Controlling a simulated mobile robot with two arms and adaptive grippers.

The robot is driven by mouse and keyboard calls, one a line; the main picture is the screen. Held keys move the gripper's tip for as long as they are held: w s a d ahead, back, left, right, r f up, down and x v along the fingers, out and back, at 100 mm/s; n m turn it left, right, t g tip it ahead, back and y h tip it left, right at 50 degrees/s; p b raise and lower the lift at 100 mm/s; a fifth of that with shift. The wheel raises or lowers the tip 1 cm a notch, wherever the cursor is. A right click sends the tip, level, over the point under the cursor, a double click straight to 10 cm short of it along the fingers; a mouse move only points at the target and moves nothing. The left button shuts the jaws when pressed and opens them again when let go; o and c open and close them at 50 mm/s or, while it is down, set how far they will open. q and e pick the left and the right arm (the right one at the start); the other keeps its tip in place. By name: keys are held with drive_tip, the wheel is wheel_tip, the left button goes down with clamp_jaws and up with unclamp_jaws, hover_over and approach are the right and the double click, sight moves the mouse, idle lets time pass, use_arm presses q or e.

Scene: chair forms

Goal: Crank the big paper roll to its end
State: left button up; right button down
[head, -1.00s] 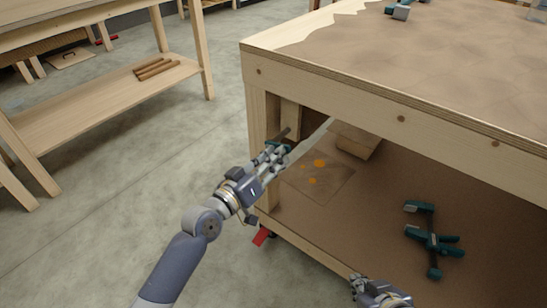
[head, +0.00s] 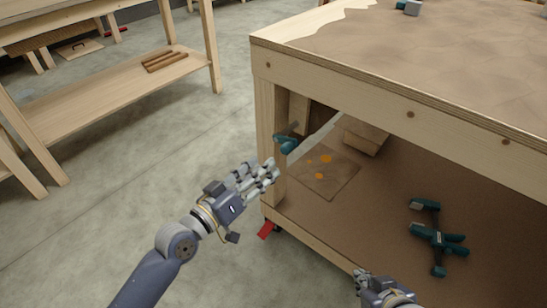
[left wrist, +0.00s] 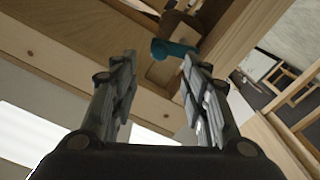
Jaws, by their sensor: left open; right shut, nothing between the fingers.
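A teal handle with a dark bar (head: 286,144) sticks out beside the workbench's near left leg, under the top. It also shows in the left wrist view (left wrist: 173,49), beyond and between the fingertips. It looks like a crank, but its mounting is hidden. Brown paper with a torn edge (head: 430,55) covers the benchtop; I cannot make out a big roll for certain. My left gripper (head: 268,172) is open and empty, just below and left of the teal handle and apart from it. My right gripper (head: 361,278) is shut and empty at the bottom, over the lower shelf's front area.
The workbench leg (head: 272,125) stands close to my left gripper. Teal clamp-like tools (head: 437,238), an orange-spotted sheet (head: 325,174) and a cardboard piece (head: 363,136) lie on the lower shelf. A red piece (head: 266,229) is at its corner. Another bench (head: 120,95) stands left across open floor.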

use_arm(q)
drive_tip(key=v, duration=0.4)
drive_tip(key=shift+d, duration=0.1)
idle(0.3)
